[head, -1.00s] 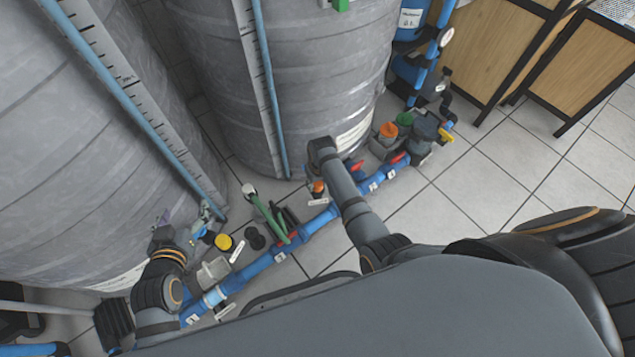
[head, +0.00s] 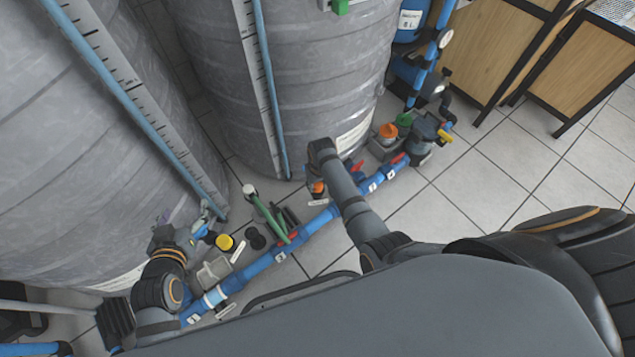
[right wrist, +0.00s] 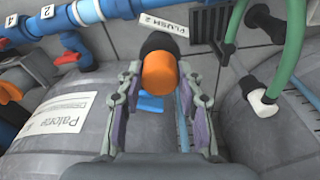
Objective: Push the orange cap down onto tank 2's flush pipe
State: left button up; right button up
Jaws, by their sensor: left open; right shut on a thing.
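The orange cap (right wrist: 159,73) is between the fingers of my right gripper (right wrist: 160,80), which is shut on it. It lines up with the dark end of the flush pipe (right wrist: 157,42) beside the FLUSH 2 label (right wrist: 163,24). I cannot tell how far the cap sits on the pipe. In the head view the cap (head: 318,187) shows just below my right wrist, whose fingers are hidden there. The ribbed grey tank (head: 320,85) stands behind it. My left gripper (head: 184,222) is open at the lower left, near the other tank's base.
A blue pipe (head: 262,262) with numbered tags and red handles runs along the floor. Green hoses (head: 268,217), a yellow cap (head: 224,242) and black fittings crowd the left. Another orange-topped fitting (head: 387,131) and a green one (head: 404,120) stand further right. The tiled floor at right is clear.

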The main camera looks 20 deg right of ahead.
aim_at(319, 186)
dwell(0.7)
jog(key=shift+p, duration=0.45)
jog(key=shift+p, duration=0.35)
dwell(0.3)
jog(key=shift+f+b, duration=0.3)
jog(key=shift+f, duration=0.15)
dwell(0.3)
jog(key=o, duration=0.9)
jog(key=shift+r, duration=0.1)
jog(key=shift+o, duration=0.2)
jog(key=r, duration=0.5)
jog(key=s+r, duration=0.1)
jog(key=r, duration=0.1)
jog(key=shift+d+r, duration=0.1)
jog(key=shift+r, duration=0.1)
